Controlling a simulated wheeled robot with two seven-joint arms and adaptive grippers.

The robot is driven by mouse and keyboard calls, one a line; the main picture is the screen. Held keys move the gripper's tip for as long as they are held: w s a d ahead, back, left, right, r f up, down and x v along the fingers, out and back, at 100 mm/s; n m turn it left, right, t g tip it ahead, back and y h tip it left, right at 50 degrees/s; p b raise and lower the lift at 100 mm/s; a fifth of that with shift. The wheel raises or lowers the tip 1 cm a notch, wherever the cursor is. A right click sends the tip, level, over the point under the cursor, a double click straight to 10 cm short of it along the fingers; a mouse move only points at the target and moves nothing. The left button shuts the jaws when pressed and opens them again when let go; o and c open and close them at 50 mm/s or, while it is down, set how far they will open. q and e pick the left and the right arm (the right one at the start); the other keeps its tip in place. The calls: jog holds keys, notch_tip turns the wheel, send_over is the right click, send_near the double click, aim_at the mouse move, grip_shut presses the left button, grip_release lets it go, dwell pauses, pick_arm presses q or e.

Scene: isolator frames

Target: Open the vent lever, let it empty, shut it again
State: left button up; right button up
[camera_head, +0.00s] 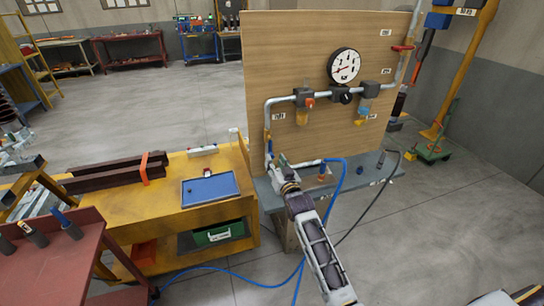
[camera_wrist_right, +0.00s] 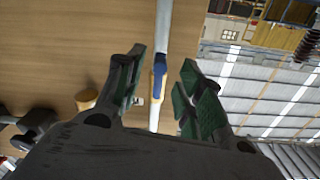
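A wooden board (camera_head: 290,60) carries grey pipework, a round white gauge (camera_head: 344,66) and regulator parts. A blue lever (camera_head: 267,136) sits on the left vertical pipe; I take it for the vent lever. In the right wrist view this blue lever (camera_wrist_right: 160,68) lies along the pipe, with a small orange part below it. My right gripper (camera_head: 284,160) is low in front of the board's left side. Its green-padded fingers (camera_wrist_right: 160,85) are open on either side of the pipe and lever, with gaps visible. The gauge needle is too small to read surely. My left gripper is not in view.
A red handle (camera_head: 402,47) is on the right pipe. A blue hose (camera_head: 338,185) and a dark cable (camera_head: 366,215) hang over the grey bench (camera_head: 350,180). A yellow table (camera_head: 150,203) with a blue tray (camera_head: 210,202) stands left.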

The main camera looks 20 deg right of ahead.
aim_at(272, 154)
jog(key=shift+w, duration=2.2)
jog(key=shift+a, duration=0.1)
grip_shut()
